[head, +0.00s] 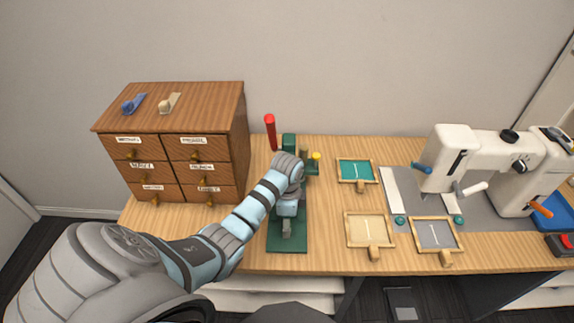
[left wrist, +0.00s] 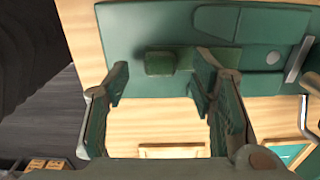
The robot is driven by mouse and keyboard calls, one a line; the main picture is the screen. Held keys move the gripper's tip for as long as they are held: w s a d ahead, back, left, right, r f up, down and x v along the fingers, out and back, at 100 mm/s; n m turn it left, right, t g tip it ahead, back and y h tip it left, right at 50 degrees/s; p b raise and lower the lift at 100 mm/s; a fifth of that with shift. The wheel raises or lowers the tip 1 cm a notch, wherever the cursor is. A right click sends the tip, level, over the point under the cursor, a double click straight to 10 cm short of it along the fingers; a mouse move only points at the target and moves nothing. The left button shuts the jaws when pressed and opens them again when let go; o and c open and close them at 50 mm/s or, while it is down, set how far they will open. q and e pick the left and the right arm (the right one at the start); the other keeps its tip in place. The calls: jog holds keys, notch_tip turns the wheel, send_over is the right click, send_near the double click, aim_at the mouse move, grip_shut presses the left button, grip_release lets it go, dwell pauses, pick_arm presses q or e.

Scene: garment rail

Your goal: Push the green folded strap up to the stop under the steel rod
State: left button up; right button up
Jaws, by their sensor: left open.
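My left gripper (head: 287,222) is over the green press-like stand (head: 288,245) in the head view and hides much of it. In the left wrist view the gripper (left wrist: 162,68) is open, its two green-padded fingers well apart. A small dark green block-like piece (left wrist: 160,62), probably the folded strap, shows between the fingertips against the green stand (left wrist: 125,30). I see no contact, but cannot be sure. A short grey metal bar (left wrist: 298,60) at the right may be the steel rod. The stop cannot be made out. My right gripper is not in view.
A red handle (head: 270,132) rises behind the stand. A wooden drawer cabinet (head: 240,125) stands to the left. Framed trays (head: 347,228) lie to the right, before a white sewing machine (head: 450,150). Bare tabletop (head: 325,215) lies between stand and trays.

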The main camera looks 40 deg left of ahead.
pick_arm(q)
notch_tip(320, 180, down, 2)
jog(key=shift+f, duration=0.1)
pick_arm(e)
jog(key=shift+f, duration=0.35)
pick_arm(q)
jog(key=shift+c, duration=0.2)
